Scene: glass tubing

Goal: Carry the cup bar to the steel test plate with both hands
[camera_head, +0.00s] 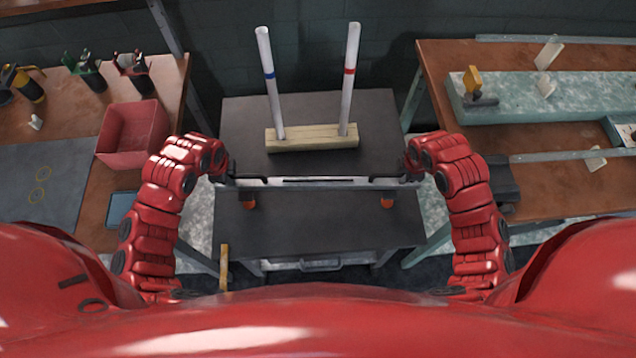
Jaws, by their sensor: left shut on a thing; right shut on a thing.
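The cup bar (320,186) is a long pale bar lying level across the front of me, with an orange cup (249,203) under its left part and another orange cup (387,202) under its right part. My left gripper (226,175) is shut on its left end. My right gripper (408,175) is shut on its right end; the finger details are small. A flat grey plate (60,165) with two yellow rings lies on the left bench and appears to be the steel test plate. The bar is well to the right of it.
A dark-topped cart (240,115) stands ahead, carrying a wooden block (310,143) with two upright glass tubes, one blue-banded (269,80), one red-banded (349,80). A pink bin (133,130) sits beside the plate on the left bench. The right bench (540,180) holds a pale slab (580,90).

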